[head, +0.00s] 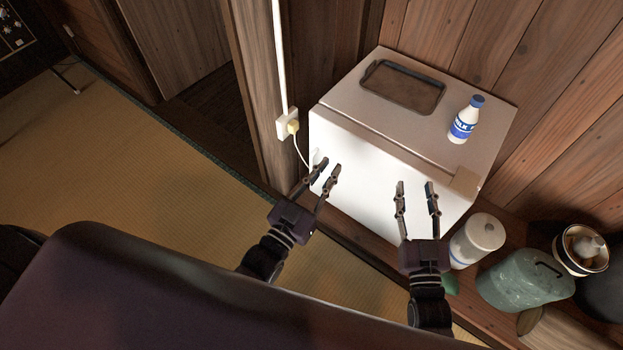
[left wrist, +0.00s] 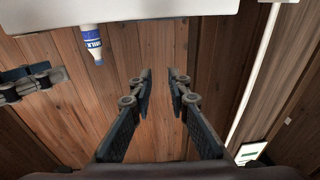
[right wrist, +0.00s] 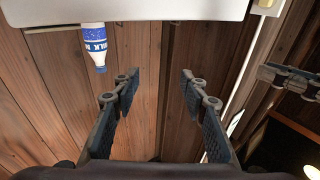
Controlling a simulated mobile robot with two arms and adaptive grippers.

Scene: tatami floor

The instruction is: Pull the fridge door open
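The small white fridge (head: 335,105) stands against the wooden wall, and its front door (head: 370,170) appears shut. No handle can be made out clearly. My left gripper (head: 325,175) is open and empty in front of the door's left part. My right gripper (head: 416,192) is open and empty in front of its right part. Whether any fingertip touches the door cannot be told. In the left wrist view the fingers (left wrist: 159,82) are apart with only wood planks behind them. The right wrist view also shows spread fingers (right wrist: 159,80). A white fridge surface (right wrist: 150,10) crosses its top edge.
A dark tray (head: 403,88) and a milk bottle (head: 466,120) stand on the fridge. A white canister (head: 477,241), a green container (head: 524,280) and a bowl (head: 581,249) sit at right. A plug and outlet (head: 288,124) are on the left post. Tatami (head: 110,175) is clear at left.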

